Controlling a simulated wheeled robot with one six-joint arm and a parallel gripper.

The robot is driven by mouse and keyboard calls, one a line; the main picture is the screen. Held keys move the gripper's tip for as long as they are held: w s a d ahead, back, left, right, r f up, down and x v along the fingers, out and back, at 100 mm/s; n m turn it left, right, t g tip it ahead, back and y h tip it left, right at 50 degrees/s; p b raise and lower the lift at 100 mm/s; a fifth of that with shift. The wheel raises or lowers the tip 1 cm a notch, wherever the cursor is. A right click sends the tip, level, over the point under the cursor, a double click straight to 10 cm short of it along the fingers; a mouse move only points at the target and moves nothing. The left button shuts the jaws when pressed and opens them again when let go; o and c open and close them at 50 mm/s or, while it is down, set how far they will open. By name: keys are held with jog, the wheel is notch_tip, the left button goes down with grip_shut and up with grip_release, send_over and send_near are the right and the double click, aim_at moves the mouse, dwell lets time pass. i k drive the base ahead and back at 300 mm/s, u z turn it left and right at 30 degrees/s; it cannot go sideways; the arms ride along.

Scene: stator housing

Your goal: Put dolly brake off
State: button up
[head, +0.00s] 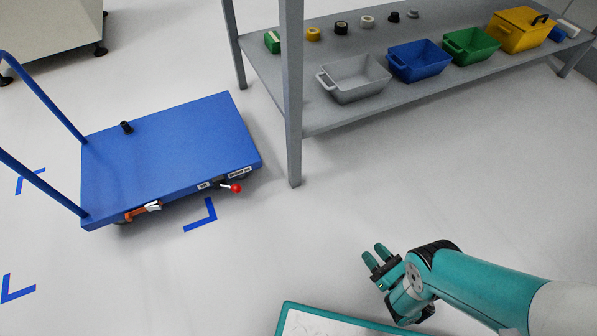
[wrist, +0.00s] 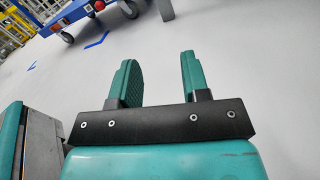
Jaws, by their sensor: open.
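A blue platform dolly (head: 170,145) stands on the floor at the left of the head view, with a blue push handle at its left end. On its front side is a lever with a red knob (head: 236,187), sticking out near small labels at the right corner. An orange and white part (head: 143,211) sits lower left on the same side. My gripper (head: 374,258) is open and empty, to the right of the dolly and well apart from it. In the wrist view its two green fingers (wrist: 160,82) are spread, and part of the dolly (wrist: 85,12) shows at the top.
A grey shelf (head: 330,120) at the back right holds grey, blue, green and yellow bins and several small rolls; its leg (head: 293,100) stands near the dolly's right end. Blue corner marks (head: 203,216) lie on the floor. The floor between gripper and dolly is clear.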

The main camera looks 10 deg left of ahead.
aim_at(236, 188)
jog(key=z, duration=0.05)
jog(key=i, duration=0.9)
jog(key=u, duration=1.4)
